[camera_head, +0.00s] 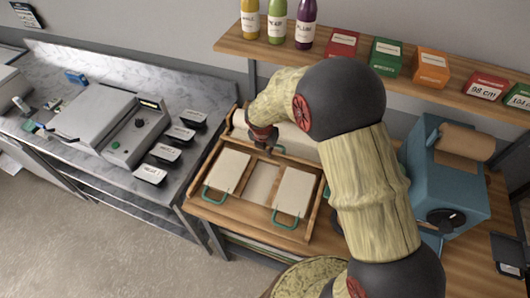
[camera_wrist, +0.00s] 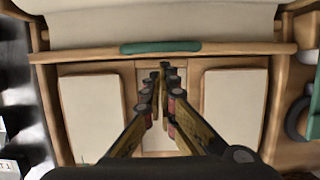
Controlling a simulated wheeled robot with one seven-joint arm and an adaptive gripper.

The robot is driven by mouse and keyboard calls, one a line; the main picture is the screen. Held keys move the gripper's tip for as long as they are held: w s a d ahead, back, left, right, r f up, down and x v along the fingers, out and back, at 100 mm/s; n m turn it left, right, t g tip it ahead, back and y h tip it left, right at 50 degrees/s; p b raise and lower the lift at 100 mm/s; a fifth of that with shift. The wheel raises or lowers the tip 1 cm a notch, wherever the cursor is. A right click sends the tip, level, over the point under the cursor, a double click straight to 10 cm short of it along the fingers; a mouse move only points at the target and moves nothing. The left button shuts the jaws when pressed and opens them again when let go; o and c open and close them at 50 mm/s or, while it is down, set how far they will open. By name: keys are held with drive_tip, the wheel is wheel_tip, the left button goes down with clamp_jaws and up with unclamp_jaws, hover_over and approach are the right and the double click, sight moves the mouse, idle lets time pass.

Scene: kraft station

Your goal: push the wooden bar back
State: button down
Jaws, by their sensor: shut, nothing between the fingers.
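The wooden bar (camera_wrist: 240,49) runs across the wrist view, along the back of a shallow wooden tray. In the head view the bar (camera_head: 300,160) shows to the right of my gripper, partly hidden by my arm and hand. My gripper (camera_head: 266,152) points down over the back middle of the tray. In the wrist view my gripper (camera_wrist: 163,68) is shut and empty, its fingertips close to the near side of the bar, at its middle. I cannot tell whether they touch it.
Two cream blocks (camera_head: 228,170) (camera_head: 293,192) with green handles lie in the tray, with a gap between. A blue machine (camera_head: 440,165) stands right; a shelf (camera_head: 400,78) with bottles and boxes hangs above.

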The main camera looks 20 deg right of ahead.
drive_tip(key=shift+w+d, duration=0.2)
drive_tip(key=shift+w, duration=0.1)
